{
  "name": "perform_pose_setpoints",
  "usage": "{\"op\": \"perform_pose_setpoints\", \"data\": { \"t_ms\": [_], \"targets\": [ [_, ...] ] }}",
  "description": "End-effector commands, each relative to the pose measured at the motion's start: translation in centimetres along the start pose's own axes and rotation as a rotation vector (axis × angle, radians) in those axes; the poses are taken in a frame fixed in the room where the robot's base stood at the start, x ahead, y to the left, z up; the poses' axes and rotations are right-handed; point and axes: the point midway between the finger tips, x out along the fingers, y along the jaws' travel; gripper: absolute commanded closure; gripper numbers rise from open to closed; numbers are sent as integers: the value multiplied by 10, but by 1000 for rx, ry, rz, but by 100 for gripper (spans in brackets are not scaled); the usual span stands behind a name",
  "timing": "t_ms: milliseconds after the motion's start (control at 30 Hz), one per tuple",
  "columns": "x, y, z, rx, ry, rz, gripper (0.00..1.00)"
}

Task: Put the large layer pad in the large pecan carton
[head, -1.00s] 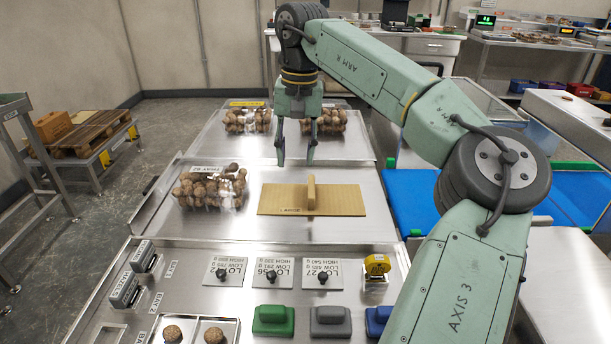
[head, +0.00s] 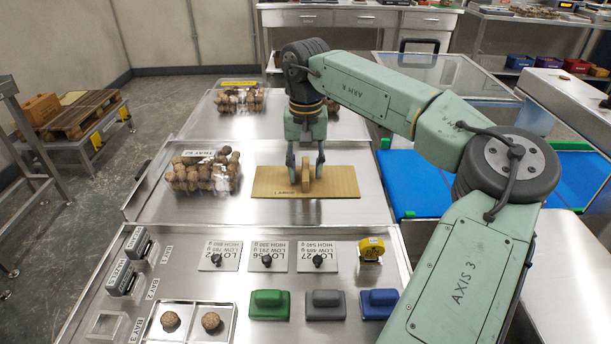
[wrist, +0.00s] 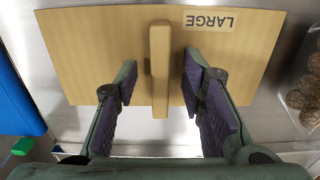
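The large layer pad (head: 342,185) is a flat tan sheet with an upright handle, lying on the middle steel tray. In the wrist view the pad (wrist: 90,45) bears a LARGE label. My gripper (head: 306,172) is down over the pad, its fingers on either side of the handle. In the wrist view my gripper (wrist: 158,68) is open, with a gap on both sides of the handle. A clear clamshell carton (head: 203,174) heaped with brown nuts stands left of the pad. I cannot read which carton is the large pecan one.
More nut-filled clamshells (head: 238,101) stand on the far tray. Nearer are weight cards (head: 267,256), a yellow device (head: 371,249), and green (head: 269,304), grey and blue blocks. A blue belt (head: 412,185) lies at right.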

Motion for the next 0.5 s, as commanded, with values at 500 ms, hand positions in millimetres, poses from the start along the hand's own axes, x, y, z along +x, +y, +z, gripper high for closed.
{"op": "perform_pose_setpoints", "data": {
  "t_ms": [500],
  "targets": [
    [3, 0, 0, 0, 1, 0, 80]
  ]
}}
